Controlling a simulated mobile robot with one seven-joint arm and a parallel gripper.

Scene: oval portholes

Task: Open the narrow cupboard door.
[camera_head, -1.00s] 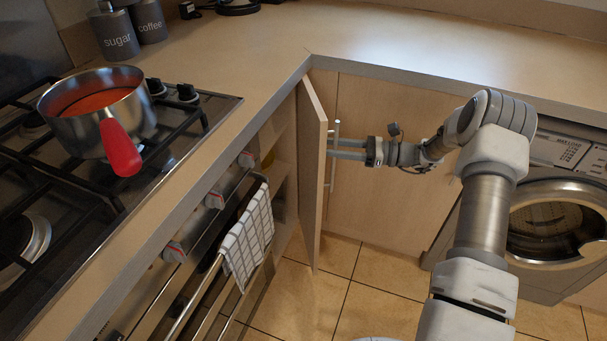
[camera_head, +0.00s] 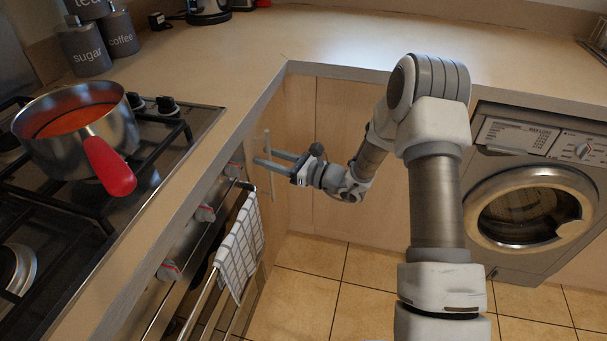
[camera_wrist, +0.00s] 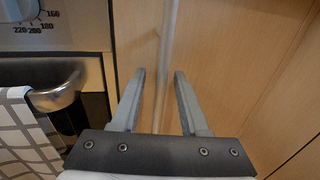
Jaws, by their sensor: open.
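The narrow cupboard door (camera_head: 271,115) is a light wood panel between the oven and the inner corner. It looks shut, in line with the oven front. Its upright metal bar handle (camera_head: 267,139) is on its face. My gripper (camera_head: 266,158) is at the handle, its two grey fingers pointing left toward the door. In the wrist view the fingers (camera_wrist: 160,76) are open and apart, and the handle (camera_wrist: 170,40) runs upright between them. I cannot tell whether either finger touches it.
The oven with knobs (camera_head: 205,213) and a checked towel (camera_head: 240,245) on its rail is left of the door. A wide wood cupboard front (camera_head: 345,130) and a washing machine (camera_head: 530,205) stand to the right. A red-handled pan (camera_head: 75,130) sits on the hob. Tiled floor (camera_head: 345,290) is clear.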

